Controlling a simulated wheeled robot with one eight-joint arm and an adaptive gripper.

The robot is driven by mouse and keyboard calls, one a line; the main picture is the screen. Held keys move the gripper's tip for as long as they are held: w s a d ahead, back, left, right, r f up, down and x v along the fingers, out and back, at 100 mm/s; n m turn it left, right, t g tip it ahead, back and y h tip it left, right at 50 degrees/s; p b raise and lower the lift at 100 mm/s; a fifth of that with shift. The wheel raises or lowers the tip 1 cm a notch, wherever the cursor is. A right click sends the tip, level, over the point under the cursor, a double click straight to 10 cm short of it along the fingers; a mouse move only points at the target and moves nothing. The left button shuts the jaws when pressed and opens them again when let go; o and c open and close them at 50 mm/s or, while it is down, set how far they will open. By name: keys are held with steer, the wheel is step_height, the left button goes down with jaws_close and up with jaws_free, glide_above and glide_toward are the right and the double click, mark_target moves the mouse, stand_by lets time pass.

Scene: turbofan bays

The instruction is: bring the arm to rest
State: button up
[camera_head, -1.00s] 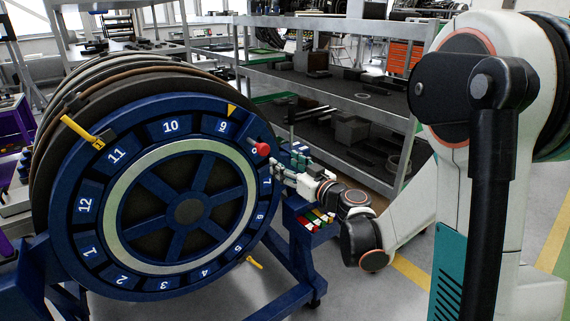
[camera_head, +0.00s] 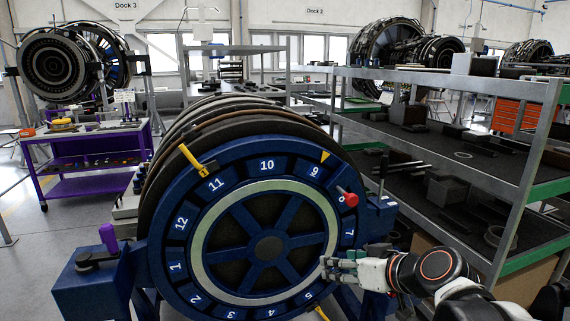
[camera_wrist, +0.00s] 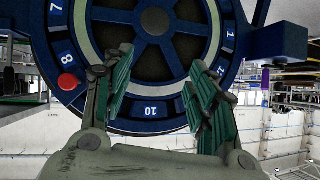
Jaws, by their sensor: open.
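My gripper (camera_head: 340,267) is in front of the lower right of a large blue numbered wheel (camera_head: 190,268), which stands upright in a blue frame. In the wrist view my gripper (camera_wrist: 160,95) has its two green-padded fingers spread wide, with nothing between them. The wheel (camera_wrist: 130,127) fills the upper part of that view, behind the fingers. I cannot tell how far the fingertips are from the wheel's face. My arm (camera_head: 435,268) reaches in from the lower right.
A red knob (camera_head: 347,197) sits on the wheel's rim near 8, and a yellow handle (camera_head: 197,160) is at the upper left. Grey shelving (camera_head: 523,190) stands close on the right. A purple cart (camera_head: 85,183) is at the back left, with open floor around it.

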steer(key=s+d+f+m+g+h, duration=0.1)
steer(key=s+d+m+h, duration=0.1)
steer(key=s, duration=0.6)
steer(key=s+d+f+m+g+h, duration=0.1)
steer(key=s+d+h, duration=0.3)
steer(key=s, duration=0.4)
steer(key=shift+s+d+m+g, duration=0.15)
steer(key=shift+d+m+g, duration=0.15)
steer(key=shift+m+g, duration=0.35)
steer(key=shift+f, duration=0.15)
